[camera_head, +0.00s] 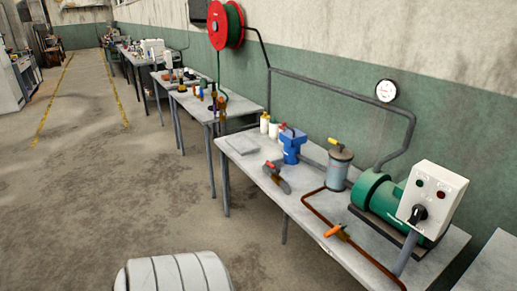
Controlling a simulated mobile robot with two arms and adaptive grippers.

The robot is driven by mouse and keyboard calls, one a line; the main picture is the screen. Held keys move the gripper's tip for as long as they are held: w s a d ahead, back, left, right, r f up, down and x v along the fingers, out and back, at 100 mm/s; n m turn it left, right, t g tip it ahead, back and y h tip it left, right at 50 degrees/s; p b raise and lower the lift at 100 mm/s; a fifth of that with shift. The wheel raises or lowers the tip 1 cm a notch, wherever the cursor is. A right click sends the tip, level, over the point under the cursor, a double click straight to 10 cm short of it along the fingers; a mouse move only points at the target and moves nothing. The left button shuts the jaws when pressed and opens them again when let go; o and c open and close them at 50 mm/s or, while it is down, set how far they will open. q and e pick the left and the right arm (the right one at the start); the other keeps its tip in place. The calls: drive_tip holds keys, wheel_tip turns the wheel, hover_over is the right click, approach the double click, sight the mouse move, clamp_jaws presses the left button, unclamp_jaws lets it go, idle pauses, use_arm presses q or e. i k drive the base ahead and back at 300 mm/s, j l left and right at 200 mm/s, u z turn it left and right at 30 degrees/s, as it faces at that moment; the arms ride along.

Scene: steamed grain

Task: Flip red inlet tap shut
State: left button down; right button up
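A small tap with a red-orange lever (271,167) and a dark body stands on the near grey table (240,147), left of the copper-brown pipe. A second tap with an orange lever (337,230) sits on the copper-brown pipe (312,210) near the table's front edge. The levers are small, and I cannot tell whether either tap is open or shut. Neither of my grippers is in view.
On the near table stand a blue device (292,147), a grey canister (338,170), a green motor (375,196) and a white switch box (433,195). More cluttered tables line the wall behind. The concrete floor (100,180) at left is clear.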

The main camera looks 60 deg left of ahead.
sight(277, 170)
drive_tip(key=j+u, duration=0.1)
drive_tip(key=u, duration=1.85)
